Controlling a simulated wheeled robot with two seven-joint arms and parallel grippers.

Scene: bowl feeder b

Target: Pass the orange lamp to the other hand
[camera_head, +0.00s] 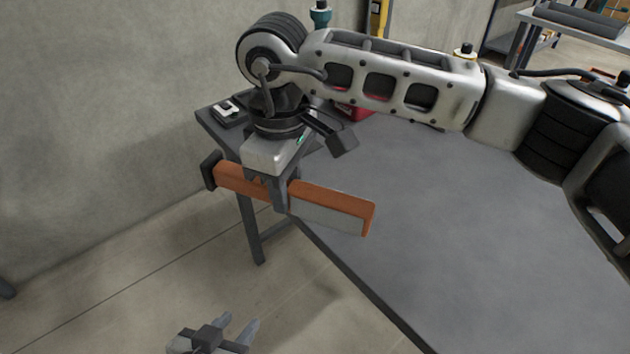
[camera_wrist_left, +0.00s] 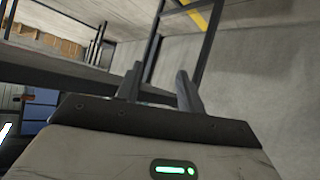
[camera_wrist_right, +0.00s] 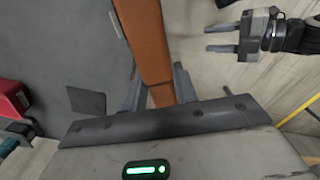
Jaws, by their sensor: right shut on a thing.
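The orange lamp (camera_head: 335,203) is a long bar with a pale lower face and a black left end. My right gripper (camera_head: 266,196) is shut around its middle and holds it beyond the table's left edge, tilted slightly down to the right. In the right wrist view the lamp (camera_wrist_right: 145,42) runs up from between the fingers. My left gripper (camera_head: 243,324) is low at the bottom of the head view, below the lamp and apart from it. Its fingers are open and empty in the left wrist view (camera_wrist_left: 160,85); the right wrist view also shows them spread.
The grey table (camera_head: 440,220) has a wide clear top. A small black and white item (camera_head: 227,111) lies at its far left corner. A red object (camera_head: 352,110) is partly hidden behind my right arm. A concrete wall (camera_head: 110,90) stands at the left.

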